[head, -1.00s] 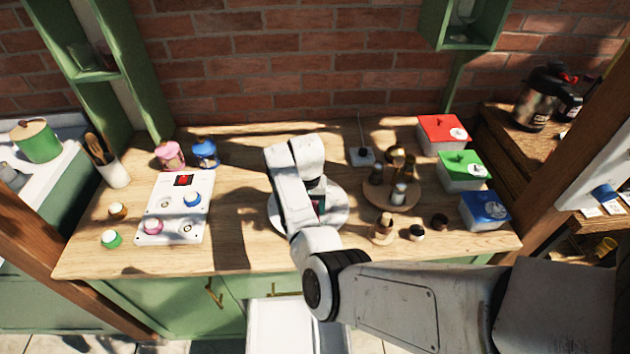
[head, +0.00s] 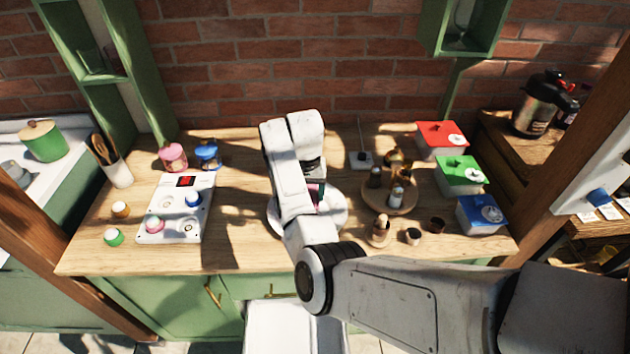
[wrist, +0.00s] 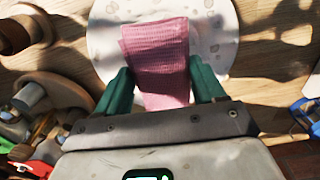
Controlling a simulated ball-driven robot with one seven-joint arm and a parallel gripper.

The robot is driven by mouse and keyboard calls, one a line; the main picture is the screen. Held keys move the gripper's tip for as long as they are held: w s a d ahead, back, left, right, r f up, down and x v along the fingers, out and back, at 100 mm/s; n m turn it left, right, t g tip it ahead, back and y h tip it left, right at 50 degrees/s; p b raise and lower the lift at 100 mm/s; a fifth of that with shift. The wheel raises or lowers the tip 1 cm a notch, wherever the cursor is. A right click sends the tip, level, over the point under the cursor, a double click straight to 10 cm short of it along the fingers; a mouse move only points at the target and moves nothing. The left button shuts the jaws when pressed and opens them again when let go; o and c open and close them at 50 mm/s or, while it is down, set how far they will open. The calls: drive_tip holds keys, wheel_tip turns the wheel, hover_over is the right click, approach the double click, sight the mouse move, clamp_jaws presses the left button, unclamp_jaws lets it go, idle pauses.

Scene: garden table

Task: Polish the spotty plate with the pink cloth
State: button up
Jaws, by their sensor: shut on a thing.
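The spotty plate (head: 335,213) is a round white plate on the wooden table, mostly covered by my arm in the head view. In the wrist view the plate (wrist: 217,35) shows grey-brown spots on its surface. My gripper (wrist: 160,88) has green fingers and is shut on the pink cloth (wrist: 158,55), a waffle-textured folded piece. The cloth hangs out past the fingertips, over the plate. A small bit of the cloth (head: 317,193) shows beside my gripper in the head view. I cannot tell whether the cloth touches the plate.
Right of the plate stands a round wooden board (head: 389,207) with several small bottles, and small pots in front. Red (head: 442,139), green (head: 460,175) and blue (head: 482,213) boxes line the right edge. A white panel with knobs (head: 172,225) lies left. Table between panel and plate is clear.

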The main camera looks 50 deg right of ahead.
drive_tip(key=shift+r, duration=1)
drive_tip(key=shift+d, duration=0.15)
